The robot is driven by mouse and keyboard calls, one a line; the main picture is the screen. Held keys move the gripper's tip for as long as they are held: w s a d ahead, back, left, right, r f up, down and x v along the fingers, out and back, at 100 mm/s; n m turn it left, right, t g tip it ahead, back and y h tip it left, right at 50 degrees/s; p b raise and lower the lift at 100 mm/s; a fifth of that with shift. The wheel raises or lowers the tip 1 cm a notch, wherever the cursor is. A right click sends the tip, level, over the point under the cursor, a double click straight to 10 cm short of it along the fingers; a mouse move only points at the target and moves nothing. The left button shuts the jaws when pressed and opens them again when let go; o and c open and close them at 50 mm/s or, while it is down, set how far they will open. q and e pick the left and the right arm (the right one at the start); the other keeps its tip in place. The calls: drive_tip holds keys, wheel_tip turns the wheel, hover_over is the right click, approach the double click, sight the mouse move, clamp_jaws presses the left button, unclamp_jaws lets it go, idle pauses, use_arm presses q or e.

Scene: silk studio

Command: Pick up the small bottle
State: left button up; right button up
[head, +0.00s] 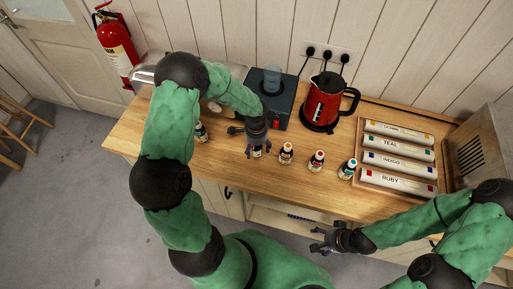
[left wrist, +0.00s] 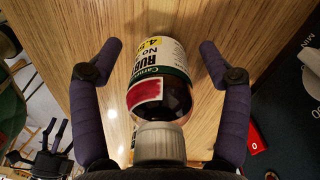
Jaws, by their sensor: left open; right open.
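A small dark bottle (left wrist: 160,80) with a white cap and a label with a red swatch, reading in part "RUB", stands between the fingers of my left gripper (left wrist: 162,52) in the left wrist view. The fingers are spread, with a gap on each side of the bottle. In the head view my left gripper (head: 258,148) is over the wooden counter and mostly hides this bottle (head: 257,153). My right gripper (head: 325,240) is open and empty in front of the counter's front edge.
Similar small bottles stand on the counter (head: 235,168): an orange-marked one (head: 286,154) close by, a red-marked one (head: 317,161), a blue-marked one (head: 347,170), and one at left (head: 201,133). Behind are a dark device (head: 283,108), a red kettle (head: 322,102) and a tray of labelled rolls (head: 397,157).

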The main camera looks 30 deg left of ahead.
use_arm(q)
drive_tip(key=shift+f, duration=0.15)
drive_tip(key=shift+c, duration=0.4)
drive_tip(key=c, duration=1.3)
drive_tip(key=shift+o, duration=0.2)
